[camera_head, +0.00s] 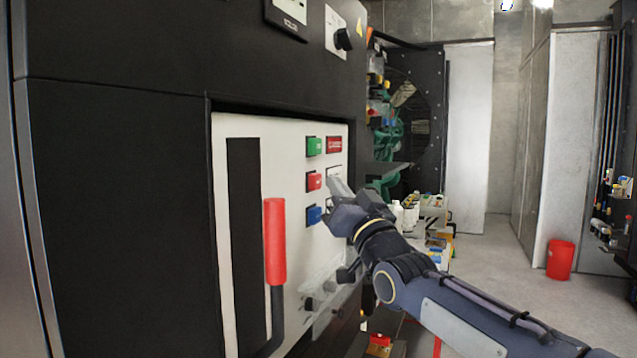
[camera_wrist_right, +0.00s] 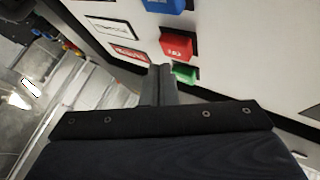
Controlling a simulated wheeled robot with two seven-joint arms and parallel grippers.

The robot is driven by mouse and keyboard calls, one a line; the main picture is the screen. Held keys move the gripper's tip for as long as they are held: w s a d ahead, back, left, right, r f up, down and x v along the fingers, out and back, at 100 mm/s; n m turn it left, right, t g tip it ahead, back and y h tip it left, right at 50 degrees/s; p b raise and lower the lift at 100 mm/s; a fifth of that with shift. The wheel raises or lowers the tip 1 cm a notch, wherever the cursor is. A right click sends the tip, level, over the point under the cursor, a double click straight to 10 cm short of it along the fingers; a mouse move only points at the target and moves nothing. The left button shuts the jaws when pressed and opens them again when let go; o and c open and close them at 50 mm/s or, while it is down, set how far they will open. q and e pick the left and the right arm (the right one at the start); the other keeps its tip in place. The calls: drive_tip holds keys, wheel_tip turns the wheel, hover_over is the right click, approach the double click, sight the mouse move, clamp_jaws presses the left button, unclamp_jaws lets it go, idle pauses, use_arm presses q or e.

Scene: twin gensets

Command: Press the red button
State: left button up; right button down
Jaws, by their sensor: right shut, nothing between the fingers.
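The red button (camera_head: 314,181) is on the white panel (camera_head: 290,165), between a green button (camera_head: 314,146) above and a blue button (camera_head: 314,215) below. In the right wrist view the red button (camera_wrist_right: 178,45) lies between the blue button (camera_wrist_right: 164,5) and the green button (camera_wrist_right: 185,73). My right gripper (camera_head: 335,185) is shut and empty, its fingertips just to the right of the red button in the head view. In the wrist view the fingertips (camera_wrist_right: 161,70) show beside the red and green buttons. I cannot tell whether they touch the panel. My left gripper is out of view.
A red-handled lever (camera_head: 275,242) stands out from the panel, left of and below the buttons. A black rotary knob (camera_head: 343,39) is higher up on the dark cabinet (camera_head: 120,180). A red bin (camera_head: 560,260) stands on open floor at the right.

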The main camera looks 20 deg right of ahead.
drive_tip(key=shift+w+a, duration=0.1)
drive_tip(key=shift+w, duration=0.05)
idle(0.7)
drive_tip(key=shift+w+a, duration=0.2)
drive_tip(key=shift+w+a+b, duration=0.35)
idle(1.1)
drive_tip(key=shift+s+d+b, duration=0.6)
drive_tip(key=shift+s, duration=0.05)
